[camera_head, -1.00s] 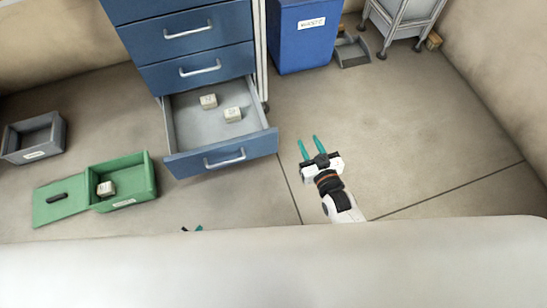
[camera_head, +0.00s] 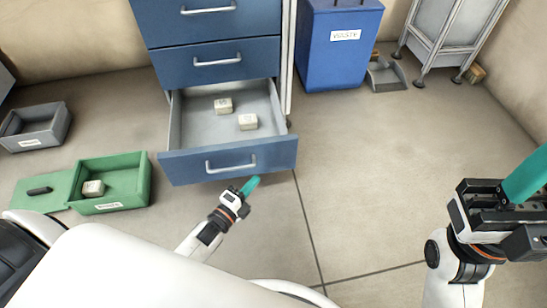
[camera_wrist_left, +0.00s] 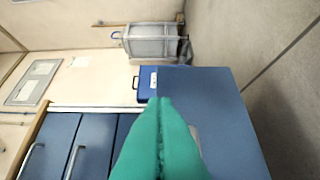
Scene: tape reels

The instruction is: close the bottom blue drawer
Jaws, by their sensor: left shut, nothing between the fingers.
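The bottom blue drawer (camera_head: 228,161) stands pulled out of the blue cabinet (camera_head: 215,35), with its grey inside showing. Two pale blocks (camera_head: 223,105) lie in it. My left gripper (camera_head: 251,185) is shut and empty. Its teal fingertips are just in front of the drawer's front panel, below and right of its handle; I cannot tell whether they touch it.
A green box (camera_head: 112,185) with a pale block inside sits left of the drawer, its green lid beside it. A grey tray (camera_head: 35,127) lies farther left. A dustpan (camera_head: 385,74) and wheeled stand (camera_head: 445,40) are at the back. The middle floor is clear.

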